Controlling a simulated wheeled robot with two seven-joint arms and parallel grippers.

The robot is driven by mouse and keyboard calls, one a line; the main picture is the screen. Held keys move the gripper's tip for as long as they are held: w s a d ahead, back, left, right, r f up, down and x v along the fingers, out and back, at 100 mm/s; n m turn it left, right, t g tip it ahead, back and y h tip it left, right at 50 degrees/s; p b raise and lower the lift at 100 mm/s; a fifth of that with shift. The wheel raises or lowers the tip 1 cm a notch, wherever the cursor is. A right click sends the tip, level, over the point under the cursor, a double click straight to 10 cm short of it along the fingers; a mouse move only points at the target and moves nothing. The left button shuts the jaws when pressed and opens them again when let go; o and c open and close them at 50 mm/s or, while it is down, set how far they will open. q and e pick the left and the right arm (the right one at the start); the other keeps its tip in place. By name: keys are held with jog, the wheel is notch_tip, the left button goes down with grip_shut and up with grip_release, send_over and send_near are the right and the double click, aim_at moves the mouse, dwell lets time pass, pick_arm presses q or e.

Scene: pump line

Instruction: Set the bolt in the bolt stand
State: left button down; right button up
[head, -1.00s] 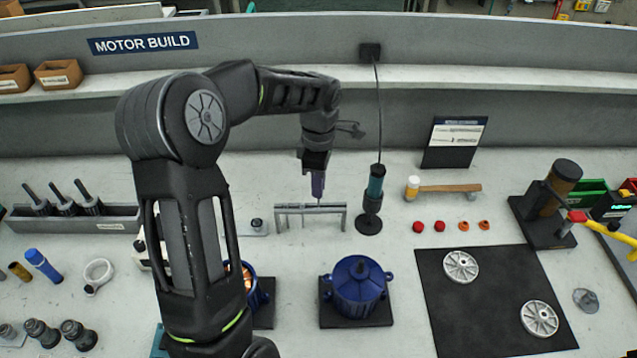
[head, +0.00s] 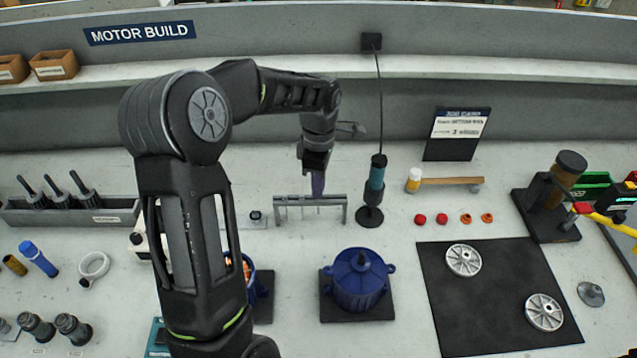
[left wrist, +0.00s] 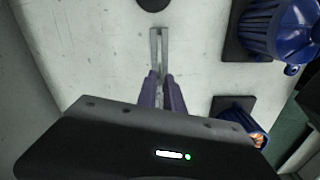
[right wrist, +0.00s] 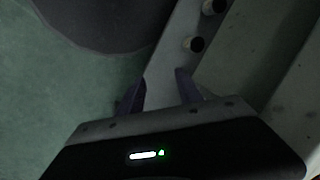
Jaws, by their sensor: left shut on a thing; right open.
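The bolt stand (head: 310,201) is a grey metal rack with a slotted top rail, standing on the bench in the head view. It also shows in the left wrist view (left wrist: 158,42). My left gripper (head: 318,194) points down at the right-of-middle part of the rail, its purple fingertips at rail height. In the left wrist view its fingers (left wrist: 160,80) are close together over the rail's near end. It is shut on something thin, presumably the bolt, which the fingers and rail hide. My right gripper (right wrist: 160,92) is open and empty in the dark right wrist view.
A teal-handled driver (head: 376,185) on a cord stands just right of the stand. A blue pump housing (head: 358,281) sits in front, and a hammer (head: 445,182) lies at the right. A black mat (head: 490,300) holds two silver discs. A grey rail (right wrist: 172,55) is below my right gripper.

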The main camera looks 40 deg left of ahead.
pick_arm(q)
jog(key=shift+f+b, duration=0.65)
jog(key=shift+f, duration=0.3)
dwell(0.4)
jog(key=c, duration=1.4)
grip_release()
jog(key=shift+o, duration=0.7)
jog(key=shift+r+p, duration=1.95)
jog(key=shift+r, duration=1.1)
